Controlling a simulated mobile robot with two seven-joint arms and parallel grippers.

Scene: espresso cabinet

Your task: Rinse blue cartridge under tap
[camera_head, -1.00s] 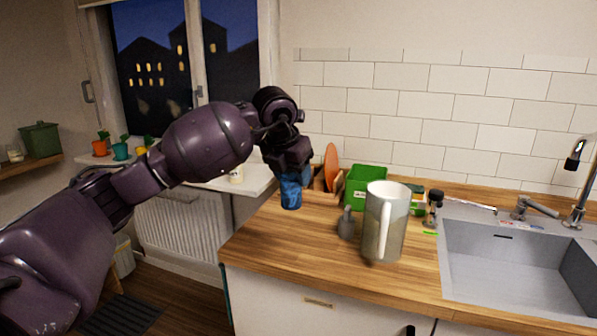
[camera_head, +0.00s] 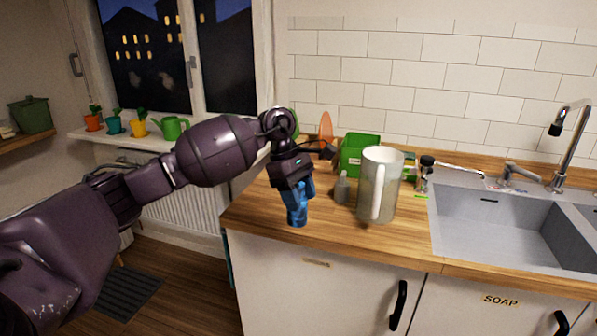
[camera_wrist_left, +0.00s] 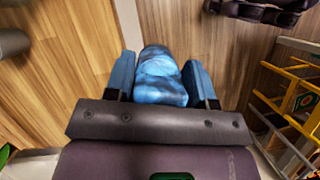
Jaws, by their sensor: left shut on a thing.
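My left gripper (camera_head: 298,197) is shut on the blue cartridge (camera_head: 298,214) and holds it over the left part of the wooden counter. In the left wrist view the mottled blue cartridge (camera_wrist_left: 160,75) sits between the two blue fingers of the left gripper (camera_wrist_left: 161,80). The fingers and gripper hide part of it in the head view. The tall tap (camera_head: 568,150) and a lower spout (camera_head: 520,173) stand behind the grey sink (camera_head: 437,225) at the right, well apart from the cartridge. My right gripper is not in view.
A large pale pitcher (camera_head: 380,190) stands between the cartridge and the sink. A small grey bottle (camera_head: 342,190) and a green box (camera_head: 350,163) are behind and left of it. A yellow rack (camera_wrist_left: 290,100) shows in the left wrist view. The counter front left of the pitcher looks clear.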

